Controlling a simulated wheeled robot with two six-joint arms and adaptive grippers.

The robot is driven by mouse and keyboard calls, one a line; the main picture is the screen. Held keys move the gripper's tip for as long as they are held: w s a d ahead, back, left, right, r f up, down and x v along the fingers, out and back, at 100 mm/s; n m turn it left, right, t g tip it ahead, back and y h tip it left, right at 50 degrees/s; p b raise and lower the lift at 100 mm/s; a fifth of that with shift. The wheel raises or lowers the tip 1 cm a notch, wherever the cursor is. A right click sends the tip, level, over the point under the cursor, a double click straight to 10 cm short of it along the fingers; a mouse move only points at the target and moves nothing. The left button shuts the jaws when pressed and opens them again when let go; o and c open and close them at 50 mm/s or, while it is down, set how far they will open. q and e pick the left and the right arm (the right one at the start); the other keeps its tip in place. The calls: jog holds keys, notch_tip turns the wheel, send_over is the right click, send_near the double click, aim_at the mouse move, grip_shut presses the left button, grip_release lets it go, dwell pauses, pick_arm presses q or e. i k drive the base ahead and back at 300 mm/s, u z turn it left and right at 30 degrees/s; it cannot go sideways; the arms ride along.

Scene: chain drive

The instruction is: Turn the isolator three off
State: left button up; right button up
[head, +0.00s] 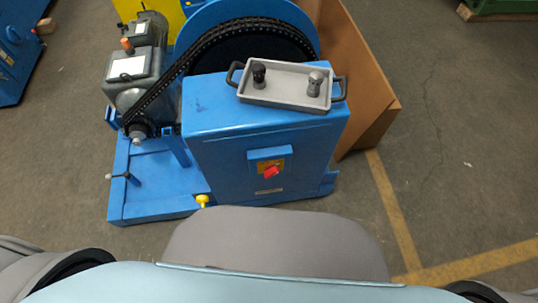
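A red rotary isolator knob (271,172) sits on a small yellow plate on the front of the blue cabinet (225,165). The knob looks slanted, but its exact setting and the label below it are too small to read. No other isolator knob can be made out. Neither of my grippers is in view; only parts of my own body show along the bottom edge.
Behind are a chain (165,82), a large blue wheel (262,12) and a grey motor (135,68). A yellow knob (202,200) sits low in front.

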aim_at(271, 170)
jog(key=k, duration=0.5)
jog(key=z, duration=2.15)
jog(key=i, duration=1.65)
jog(key=u, duration=2.6)
